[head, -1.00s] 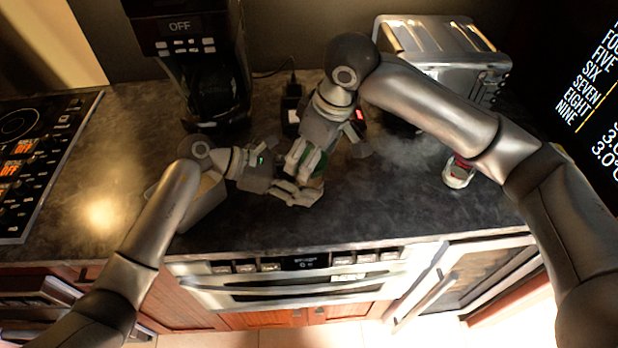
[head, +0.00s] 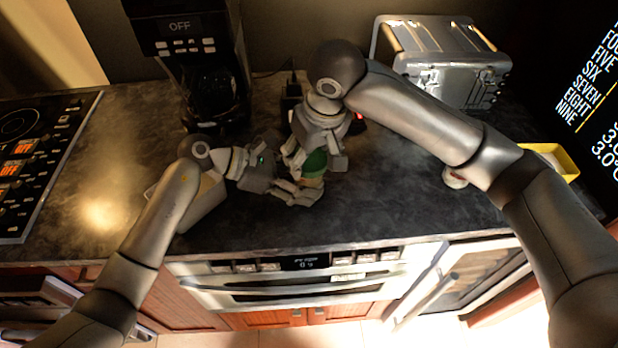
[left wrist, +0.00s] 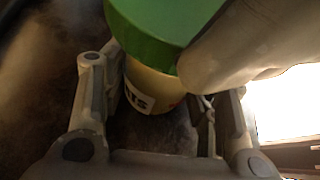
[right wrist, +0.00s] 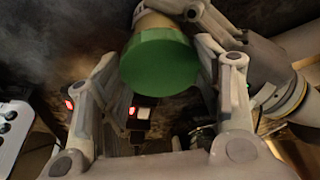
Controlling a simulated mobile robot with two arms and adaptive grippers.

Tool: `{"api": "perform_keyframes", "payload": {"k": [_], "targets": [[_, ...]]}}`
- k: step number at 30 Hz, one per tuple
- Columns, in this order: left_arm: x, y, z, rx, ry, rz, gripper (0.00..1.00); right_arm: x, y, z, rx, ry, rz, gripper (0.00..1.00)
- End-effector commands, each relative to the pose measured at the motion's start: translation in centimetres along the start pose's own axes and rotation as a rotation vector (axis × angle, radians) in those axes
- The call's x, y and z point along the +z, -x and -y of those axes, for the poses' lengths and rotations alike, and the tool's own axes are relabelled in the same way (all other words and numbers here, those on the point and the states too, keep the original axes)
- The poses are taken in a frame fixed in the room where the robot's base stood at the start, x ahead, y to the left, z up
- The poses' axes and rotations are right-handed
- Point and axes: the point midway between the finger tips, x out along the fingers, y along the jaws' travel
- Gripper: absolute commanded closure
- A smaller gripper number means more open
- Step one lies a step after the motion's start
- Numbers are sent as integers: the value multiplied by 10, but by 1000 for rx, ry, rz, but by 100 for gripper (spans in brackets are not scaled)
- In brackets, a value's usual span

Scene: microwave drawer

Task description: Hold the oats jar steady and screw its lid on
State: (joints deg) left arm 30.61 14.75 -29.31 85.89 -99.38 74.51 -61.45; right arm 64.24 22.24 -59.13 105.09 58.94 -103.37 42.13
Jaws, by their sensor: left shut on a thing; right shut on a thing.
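The oats jar (head: 313,182) stands on the dark counter, a pale jar with part of its label showing in the left wrist view (left wrist: 150,88). Its green lid (head: 315,160) is at the jar's top; how tightly it sits I cannot tell. My left gripper (head: 305,192) is shut on the jar's body from the left, its fingers partly hiding it. My right gripper (head: 316,164) is shut on the lid from above. The lid also shows between the right fingers in the right wrist view (right wrist: 160,62).
A grey container (head: 203,205) is beside my left forearm. A yellow container (head: 560,160) and a small white-and-red item (head: 454,179) are partly behind my right arm. The counter front is clear.

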Motion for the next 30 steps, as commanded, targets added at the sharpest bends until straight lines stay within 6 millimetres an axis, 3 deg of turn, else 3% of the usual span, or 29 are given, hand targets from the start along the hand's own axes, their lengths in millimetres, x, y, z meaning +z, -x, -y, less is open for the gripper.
{"api": "perform_keyframes", "payload": {"k": [6, 14, 22, 30], "targets": [[-1, 1, 1, -3, -2, -1, 88, -1, 0, -4, 72, -235, 0, 69], [-1, 1, 1, -4, -2, -2, 88, 0, 0, -6, 112, -365, 2, 69], [-2, 2, 1, -4, -1, -4, 88, -1, 0, -8, 190, -634, 1, 69], [-2, 2, 1, -4, 0, -5, 88, -1, 0, -8, 220, -741, 0, 69]]}}
